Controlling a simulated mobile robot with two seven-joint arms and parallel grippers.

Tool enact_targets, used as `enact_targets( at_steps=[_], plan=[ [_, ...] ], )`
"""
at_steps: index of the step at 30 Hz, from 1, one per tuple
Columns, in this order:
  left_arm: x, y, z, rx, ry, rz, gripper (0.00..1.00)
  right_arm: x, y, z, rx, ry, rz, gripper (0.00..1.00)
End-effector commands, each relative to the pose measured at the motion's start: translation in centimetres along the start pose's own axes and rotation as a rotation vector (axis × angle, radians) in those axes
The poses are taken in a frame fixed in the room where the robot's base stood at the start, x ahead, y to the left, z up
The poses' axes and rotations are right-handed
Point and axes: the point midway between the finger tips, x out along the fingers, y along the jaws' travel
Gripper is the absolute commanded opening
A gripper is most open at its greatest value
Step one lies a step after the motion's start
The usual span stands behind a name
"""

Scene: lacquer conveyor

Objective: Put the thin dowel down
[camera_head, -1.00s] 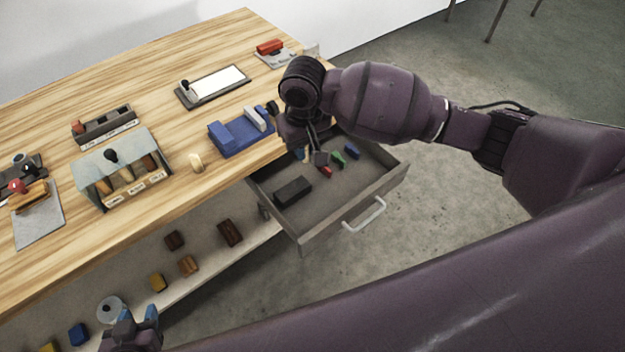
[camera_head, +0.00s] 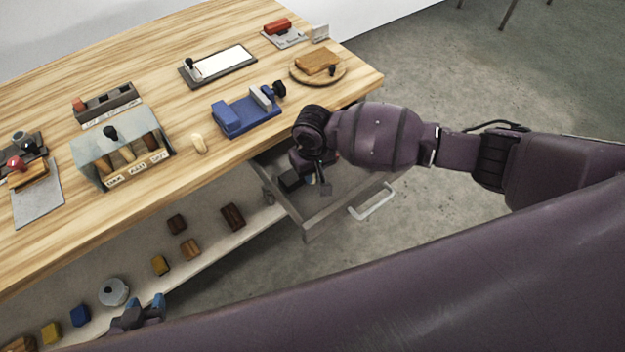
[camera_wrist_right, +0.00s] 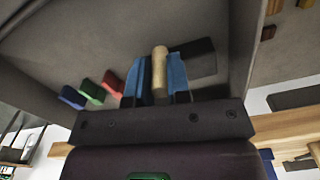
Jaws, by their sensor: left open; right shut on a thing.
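The thin dowel (camera_wrist_right: 160,72) is pale wood and stands out between the blue fingers of my right gripper (camera_wrist_right: 157,82) in the right wrist view. The gripper is shut on it. In the head view my right gripper (camera_head: 318,182) is low inside the open grey drawer (camera_head: 312,228), and its wrist hides much of the inside. I cannot tell whether the dowel touches the drawer floor. My left gripper (camera_head: 140,310) is open at the lower left, near the low shelf.
In the drawer lie blue (camera_wrist_right: 72,97), green (camera_wrist_right: 92,92) and red (camera_wrist_right: 113,82) pieces and a black block (camera_wrist_right: 195,60) near the dowel. The low shelf holds several blocks.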

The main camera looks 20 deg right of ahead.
Motion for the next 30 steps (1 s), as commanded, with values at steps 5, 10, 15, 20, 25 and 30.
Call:
enact_targets(
  at_steps=[5, 10, 15, 20, 25, 30],
  plan=[
    [0.3, 0.1, 0.8, 0.001, -0.007, 0.001, 0.43, 2.6, 0.0, 0.1, 0.0, -0.005, 0.001, 0.0],
    [0.5, 0.1, 1.0, 0.001, -0.008, 0.001, 0.43, 3.9, 0.0, 0.1, -0.001, -0.001, 0.001, 0.0],
    [0.5, 0.1, 0.8, 0.002, -0.005, 0.001, 0.43, 3.7, 0.0, 0.0, -0.001, 0.0, 0.001, 0.0],
    [0.5, 0.1, 0.8, 0.002, -0.005, 0.001, 0.43, 4.0, 0.0, 0.1, -0.001, -0.001, 0.001, 0.0],
    [0.5, 0.1, 0.8, 0.002, -0.005, 0.001, 0.43, 4.0, 0.0, 0.0, -0.001, -0.001, 0.001, 0.41],
    [0.5, 0.1, 0.8, 0.002, -0.006, 0.001, 0.43, 4.0, 0.0, 0.0, -0.001, -0.001, 0.001, 0.43]
  ],
)
